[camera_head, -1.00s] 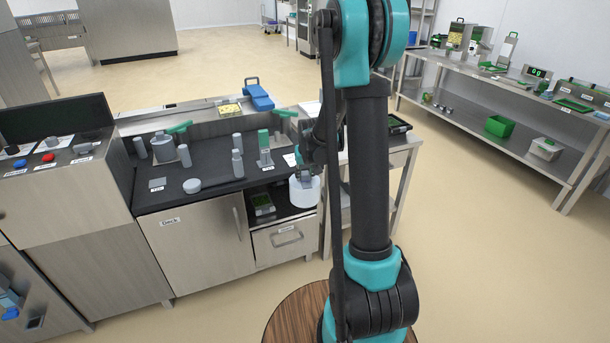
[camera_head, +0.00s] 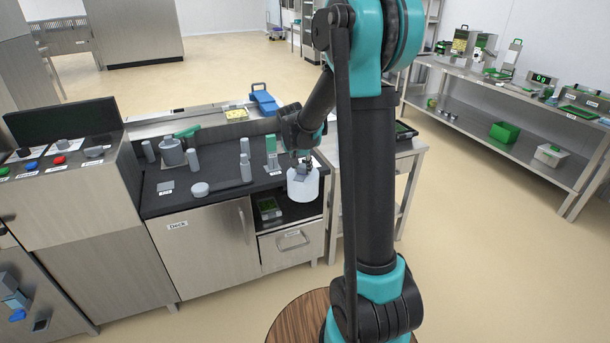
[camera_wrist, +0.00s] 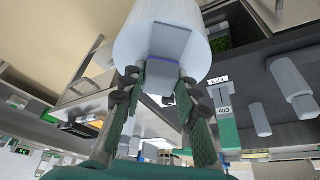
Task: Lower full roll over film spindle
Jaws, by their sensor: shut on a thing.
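The full roll, a wide white cylinder (camera_head: 303,187), hangs from my gripper (camera_head: 306,162) in front of the deck's right front edge, before the open shelf. In the wrist view the white roll (camera_wrist: 150,38) fills the top middle. My gripper (camera_wrist: 163,84) has its green-padded fingers on either side of a grey block (camera_wrist: 168,64) at the roll's end. Several grey upright posts stand on the dark deck, one (camera_head: 245,167) left of the roll; I cannot tell which is the film spindle. The roll is apart from them.
A green and grey clip piece (camera_head: 272,156) stands just left of my gripper. A grey pot (camera_head: 172,152) stands farther left. A control panel (camera_head: 65,160) rises at the left. The floor in front is clear.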

